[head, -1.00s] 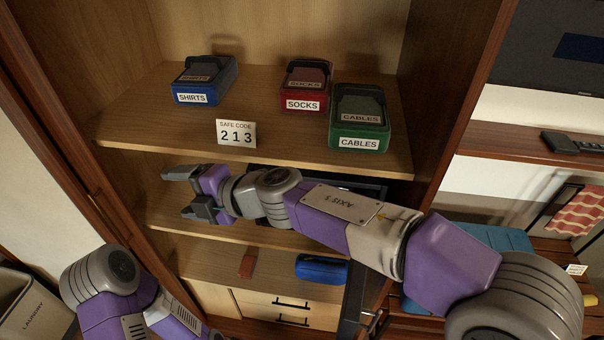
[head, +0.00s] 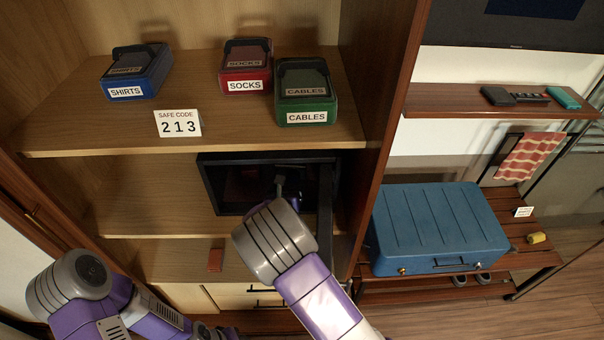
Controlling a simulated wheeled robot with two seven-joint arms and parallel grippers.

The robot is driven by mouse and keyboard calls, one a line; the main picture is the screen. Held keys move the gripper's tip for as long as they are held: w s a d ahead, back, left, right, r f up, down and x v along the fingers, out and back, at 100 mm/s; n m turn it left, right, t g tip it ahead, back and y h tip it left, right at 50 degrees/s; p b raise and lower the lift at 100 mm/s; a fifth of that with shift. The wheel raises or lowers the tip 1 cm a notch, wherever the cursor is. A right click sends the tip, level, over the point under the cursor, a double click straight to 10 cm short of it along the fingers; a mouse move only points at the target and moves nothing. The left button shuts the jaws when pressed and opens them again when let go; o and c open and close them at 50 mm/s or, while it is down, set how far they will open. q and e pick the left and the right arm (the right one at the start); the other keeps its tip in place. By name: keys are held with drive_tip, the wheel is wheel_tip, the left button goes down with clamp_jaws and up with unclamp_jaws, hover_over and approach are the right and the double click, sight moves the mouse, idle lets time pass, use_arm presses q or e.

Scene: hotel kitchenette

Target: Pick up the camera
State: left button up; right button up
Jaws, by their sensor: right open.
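No camera can be made out for certain. A dark safe (head: 205,185) stands on the middle shelf with its door (head: 325,225) swung open to the right. Inside it is a dim reddish shape (head: 240,185), too dark to identify. My right gripper (head: 287,188) is open at the safe's mouth, partly hidden behind its own wrist; I see nothing between its fingers. My left arm is at the bottom left, and its gripper (head: 214,332) shows only as dark parts at the bottom edge, its jaws unclear.
Blue SHIRTS (head: 137,72), red SOCKS (head: 246,68) and green CABLES (head: 306,95) boxes stand on the upper shelf, with a safe code card (head: 178,123) reading 213. A blue suitcase (head: 435,225) rests on the right rack.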

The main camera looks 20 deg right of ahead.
sight(293, 178)
drive_tip(key=x, duration=0.6)
drive_tip(key=shift+d+f, duration=0.25)
drive_tip(key=shift+f, duration=0.05)
drive_tip(key=c, duration=1.4)
drive_tip(key=shift+o, duration=0.2)
drive_tip(key=shift+r, duration=0.1)
